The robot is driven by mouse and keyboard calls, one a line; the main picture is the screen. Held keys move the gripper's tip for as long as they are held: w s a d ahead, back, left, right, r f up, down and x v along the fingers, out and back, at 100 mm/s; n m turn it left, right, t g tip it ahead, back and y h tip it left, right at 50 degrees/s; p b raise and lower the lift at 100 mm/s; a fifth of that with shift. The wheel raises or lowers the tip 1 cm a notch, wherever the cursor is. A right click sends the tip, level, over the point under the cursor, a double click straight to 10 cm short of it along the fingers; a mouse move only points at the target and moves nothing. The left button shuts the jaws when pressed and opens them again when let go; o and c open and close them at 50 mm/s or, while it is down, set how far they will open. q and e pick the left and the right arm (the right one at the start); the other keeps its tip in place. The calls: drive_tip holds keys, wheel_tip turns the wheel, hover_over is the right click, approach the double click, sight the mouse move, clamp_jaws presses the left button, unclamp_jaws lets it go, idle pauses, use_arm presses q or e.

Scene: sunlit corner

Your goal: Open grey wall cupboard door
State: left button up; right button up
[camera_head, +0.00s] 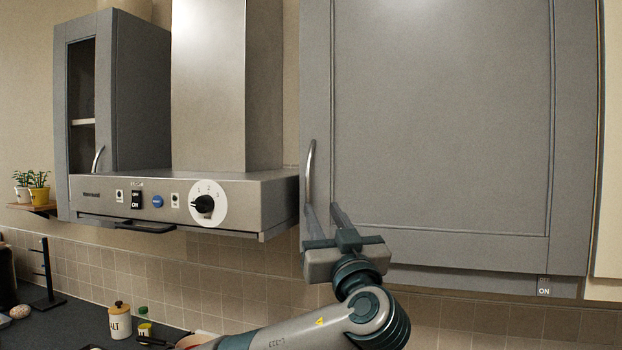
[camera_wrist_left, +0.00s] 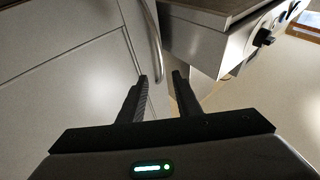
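The large grey wall cupboard door (camera_head: 440,120) fills the right of the head view and looks closed. Its curved metal handle (camera_head: 310,170) stands upright at the door's lower left edge. My left gripper (camera_head: 321,208) is just below the handle, with its two fingers pointing up at it. In the left wrist view, the fingers of my left gripper (camera_wrist_left: 160,82) are apart, with nothing gripped. The handle (camera_wrist_left: 152,42) there lies ahead of the gap between the fingertips; I cannot tell whether it touches them. My right gripper is not in view.
A steel range hood (camera_head: 200,200) with a dial stands close to the left of the door. A smaller cupboard (camera_head: 140,95) is beyond it. A salt jar (camera_head: 120,320) and other items sit on the dark counter (camera_head: 65,325) below. The space before the door is clear.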

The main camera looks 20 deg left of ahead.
sight(310, 185)
use_arm(q)
drive_tip(key=p+x, duration=0.4)
drive_tip(key=x, duration=0.4)
drive_tip(key=shift+w+a+r+p, duration=0.15)
drive_tip(key=shift+w+r+p, duration=0.1)
drive_tip(key=shift+p, duration=0.15)
drive_tip(key=shift+p+x, duration=0.45)
drive_tip(key=shift+x, duration=0.4)
drive_tip(key=shift+a+f, duration=0.1)
clamp_jaws()
